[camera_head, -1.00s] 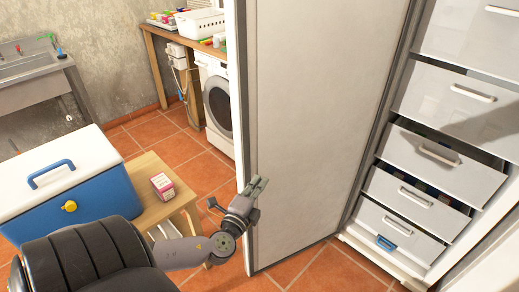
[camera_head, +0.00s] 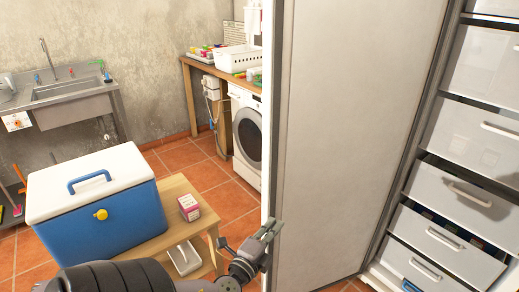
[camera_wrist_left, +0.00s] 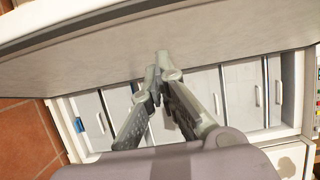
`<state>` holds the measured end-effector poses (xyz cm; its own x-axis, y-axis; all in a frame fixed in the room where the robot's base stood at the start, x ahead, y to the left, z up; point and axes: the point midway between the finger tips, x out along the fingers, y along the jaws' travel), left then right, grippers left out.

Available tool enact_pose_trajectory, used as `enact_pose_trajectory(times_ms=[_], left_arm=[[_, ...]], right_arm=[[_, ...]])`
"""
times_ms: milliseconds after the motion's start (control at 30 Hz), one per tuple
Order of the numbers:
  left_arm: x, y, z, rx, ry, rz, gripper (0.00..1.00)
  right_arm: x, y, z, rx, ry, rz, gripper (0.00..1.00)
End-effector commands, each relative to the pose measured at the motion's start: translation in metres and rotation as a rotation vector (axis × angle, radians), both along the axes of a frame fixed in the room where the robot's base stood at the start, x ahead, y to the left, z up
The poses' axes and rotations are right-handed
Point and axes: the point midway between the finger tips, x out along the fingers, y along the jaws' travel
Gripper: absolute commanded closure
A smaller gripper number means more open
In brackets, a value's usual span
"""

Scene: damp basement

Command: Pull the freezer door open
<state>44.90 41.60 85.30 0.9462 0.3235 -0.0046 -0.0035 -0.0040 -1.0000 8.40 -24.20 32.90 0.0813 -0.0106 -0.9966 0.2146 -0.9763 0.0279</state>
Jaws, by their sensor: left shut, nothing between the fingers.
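The freezer door (camera_head: 345,130) stands wide open in the head view, its grey inner face toward me. The open freezer shows a column of white drawers (camera_head: 468,140) with handles on the right. My left gripper (camera_head: 270,230) is at the lower left edge of the door. In the left wrist view the left gripper (camera_wrist_left: 158,72) is shut with its fingertips together and empty, close against the door's inner face (camera_wrist_left: 200,45); I cannot tell whether it touches. The right gripper is not in view.
A blue cooler (camera_head: 105,225) with a white lid and a pink-and-white box (camera_head: 188,207) are on a low wooden table (camera_head: 180,188) at the left. A washing machine (camera_head: 247,135) stands under a bench behind the door. A sink (camera_head: 70,95) is at the back left.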

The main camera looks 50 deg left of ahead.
Motion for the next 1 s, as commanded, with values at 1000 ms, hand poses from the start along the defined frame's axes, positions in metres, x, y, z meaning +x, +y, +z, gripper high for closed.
enact_pose_trajectory(times_ms=[1000], left_arm=[[-0.044,0.004,0.0,-0.001,0.001,-0.001,1.0]], right_arm=[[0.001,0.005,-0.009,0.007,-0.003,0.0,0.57]])
